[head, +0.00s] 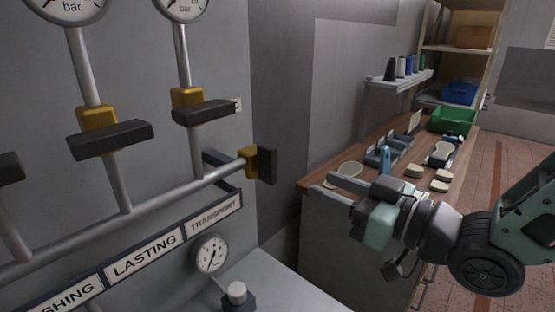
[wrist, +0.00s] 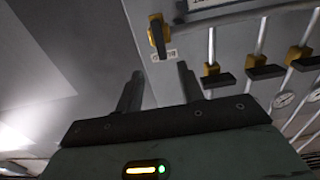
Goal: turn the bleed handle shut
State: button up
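A black bar handle on a yellow valve body, which I take as the bleed handle (head: 267,165), is at the right end of the horizontal pipe in the head view. It stands roughly upright, across that pipe's line.
Other black handles on yellow valves (head: 110,140) (head: 203,111) sit crosswise on vertical pipes to the left. Below the pipe are a labelled rail (head: 145,256) and a gauge (head: 211,254). A wooden workbench (head: 322,178) with shoe lasts and a green bin (head: 452,121) stands behind my gripper.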

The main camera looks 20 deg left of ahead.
aim_at(275, 164)
jog(key=p+x, duration=0.3)
jog(key=x, duration=0.8)
jog(key=shift+w+a+r+p, duration=0.1)
jog(key=shift+w+a+p, duration=0.05)
jog(key=shift+a+p, duration=0.2)
grip_shut()
